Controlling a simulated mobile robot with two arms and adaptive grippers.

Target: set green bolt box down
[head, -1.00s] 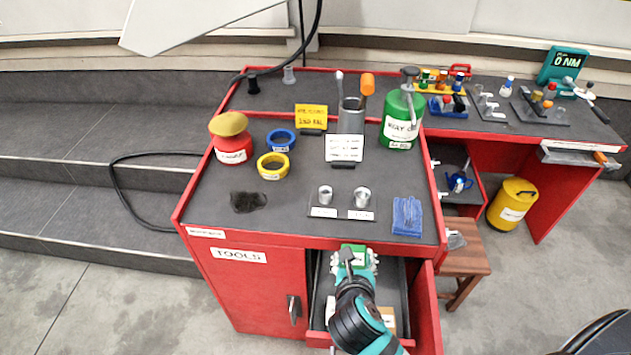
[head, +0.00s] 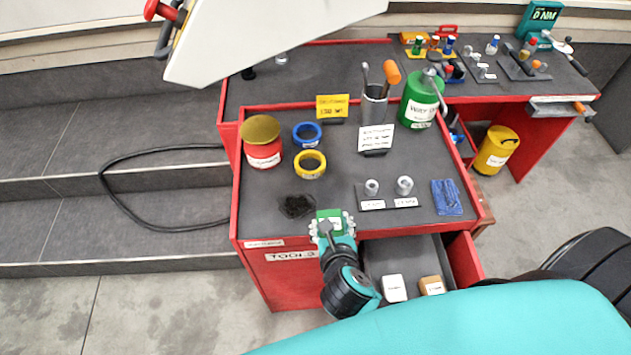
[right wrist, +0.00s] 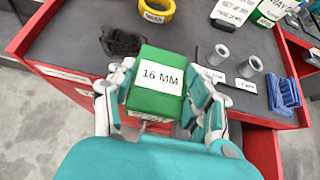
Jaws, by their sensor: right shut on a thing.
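The green bolt box (right wrist: 157,82) carries a label reading "16 MM" in the right wrist view. My right gripper (right wrist: 160,98) is shut on it, with fingers along both sides. In the head view the green box (head: 329,215) and my right gripper (head: 332,228) are at the front edge of the red tool cart's dark top (head: 340,210), just right of a black stain (head: 297,205). I cannot tell whether the box touches the top. My left gripper is not in view.
The open drawer (head: 405,258) below holds a white box (head: 394,288) and a brown box (head: 432,286). Two metal sockets on a plate (head: 388,196) and a blue rag (head: 446,197) lie to the right. A yellow tape roll (head: 310,164) is behind the stain.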

